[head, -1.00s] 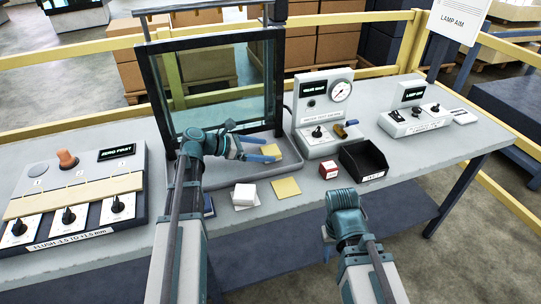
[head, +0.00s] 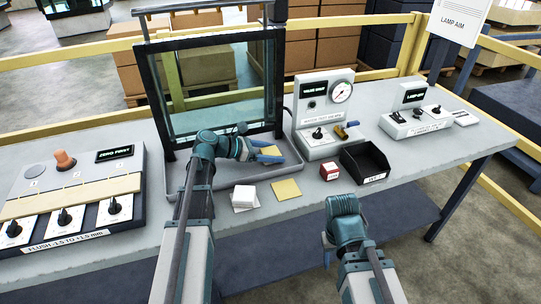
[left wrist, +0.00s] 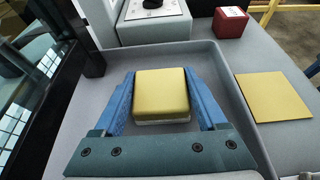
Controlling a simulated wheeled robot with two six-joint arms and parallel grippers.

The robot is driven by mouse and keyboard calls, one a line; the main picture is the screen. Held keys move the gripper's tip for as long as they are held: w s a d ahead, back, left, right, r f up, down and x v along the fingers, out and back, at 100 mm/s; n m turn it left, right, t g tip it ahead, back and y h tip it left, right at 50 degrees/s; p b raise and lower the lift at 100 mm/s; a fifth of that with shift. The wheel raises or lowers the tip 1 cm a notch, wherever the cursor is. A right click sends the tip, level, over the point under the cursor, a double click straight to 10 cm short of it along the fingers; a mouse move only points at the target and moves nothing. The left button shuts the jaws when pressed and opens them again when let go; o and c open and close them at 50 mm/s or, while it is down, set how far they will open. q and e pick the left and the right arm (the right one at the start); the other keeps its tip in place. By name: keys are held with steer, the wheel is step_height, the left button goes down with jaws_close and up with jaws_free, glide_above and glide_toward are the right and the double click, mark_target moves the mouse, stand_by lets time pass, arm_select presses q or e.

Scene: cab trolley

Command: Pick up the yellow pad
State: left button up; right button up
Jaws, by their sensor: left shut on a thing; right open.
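The yellow pad (left wrist: 162,92), a thick block with a pale underside, sits between the two blue fingers of my left gripper (left wrist: 163,100) in the left wrist view. The fingers are shut on its sides. In the head view the pad (head: 270,151) shows small between the fingers of my left gripper (head: 271,155), over the grey tray (head: 238,180) before the glass panel. I cannot tell whether it touches the tray floor. My right gripper (head: 328,246) is at the table's front edge, open and away from the pad; its fingers are partly hidden.
A flat yellow square (head: 286,190) and a stack of white pads (head: 244,197) lie in front of the tray. A red box (head: 329,172) and a black bin (head: 364,162) stand to the right. The glass panel (head: 222,85) rises behind the tray. A gauge box (head: 324,105) stands at the back.

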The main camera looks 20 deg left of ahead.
mark_target(273, 151)
arm_select(q)
steer(key=shift+r, duration=0.1)
steer(key=shift+r+p, duration=0.45)
steer(key=shift+p, duration=0.15)
step_height(273, 151, up, 3)
steer(key=p, duration=0.3)
steer(key=s+d, duration=0.3)
steer(key=d, duration=0.1)
steer(key=s+d, duration=0.4)
steer(key=s+d+r, duration=0.1)
steer(key=s+d, duration=0.2)
steer(key=d, duration=0.1)
steer(key=shift+s+p, duration=0.3)
steer(key=shift+p, duration=0.1)
step_height(273, 151, up, 14)
steer(key=p, duration=1.3)
steer(key=shift+f+p, duration=0.25)
steer(key=shift+p, duration=0.1)
